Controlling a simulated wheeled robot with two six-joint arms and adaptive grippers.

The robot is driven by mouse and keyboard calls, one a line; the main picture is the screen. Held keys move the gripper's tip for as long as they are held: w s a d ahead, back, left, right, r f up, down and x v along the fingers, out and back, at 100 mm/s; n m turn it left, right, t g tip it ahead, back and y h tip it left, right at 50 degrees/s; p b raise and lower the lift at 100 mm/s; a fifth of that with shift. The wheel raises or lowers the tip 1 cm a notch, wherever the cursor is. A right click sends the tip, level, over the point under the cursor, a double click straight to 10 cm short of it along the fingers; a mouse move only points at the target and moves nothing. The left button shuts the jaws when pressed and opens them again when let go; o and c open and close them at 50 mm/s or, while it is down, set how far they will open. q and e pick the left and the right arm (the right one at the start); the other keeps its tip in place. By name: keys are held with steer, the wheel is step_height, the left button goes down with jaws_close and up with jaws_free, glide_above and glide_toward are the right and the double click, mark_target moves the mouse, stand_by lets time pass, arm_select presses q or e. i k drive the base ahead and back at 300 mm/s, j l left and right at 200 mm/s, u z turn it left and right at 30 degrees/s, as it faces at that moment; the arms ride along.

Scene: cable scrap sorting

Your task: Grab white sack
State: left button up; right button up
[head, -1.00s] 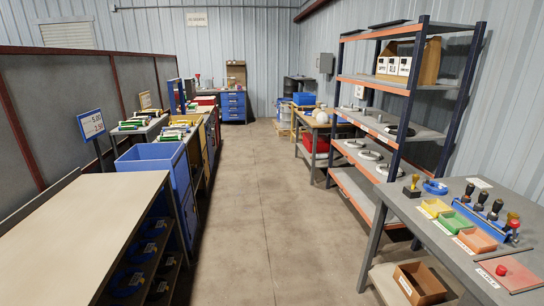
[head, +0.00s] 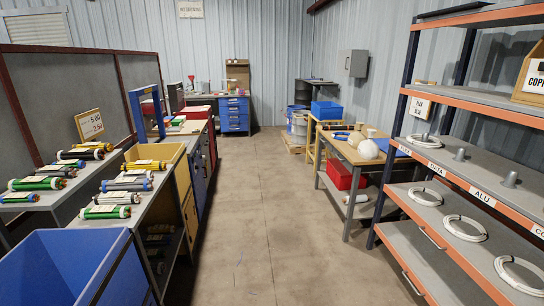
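A white rounded bundle (head: 368,149), which looks like the white sack, sits on the wooden-topped workbench (head: 350,157) right of the aisle. It is small in the head view, so its exact shape is hard to tell. Small tan items and blue and dark tools lie beside it on the bench. Neither of my grippers shows in the head view.
The concrete aisle (head: 250,190) ahead is clear. A shelving rack (head: 385,180) with white coils stands at the right. A blue bin (head: 75,265) and counters with coloured cable pieces line the left. A red box (head: 340,172) sits under the workbench.

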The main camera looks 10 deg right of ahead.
mark_target(368, 150)
steer(key=i, duration=1.1)
steer(key=i+z, duration=0.1)
steer(key=i, duration=0.95)
steer(key=i+j, duration=0.2)
steer(key=i, duration=0.9)
steer(key=i+l+z, duration=0.1)
steer(key=i+z, duration=0.35)
steer(key=i+j+z, duration=0.1)
steer(key=i+z, duration=0.35)
steer(key=i, duration=0.2)
steer(key=i+j+z, duration=0.25)
steer(key=i+z, duration=0.25)
steer(key=i+j+z, duration=0.45)
steer(key=i, duration=0.05)
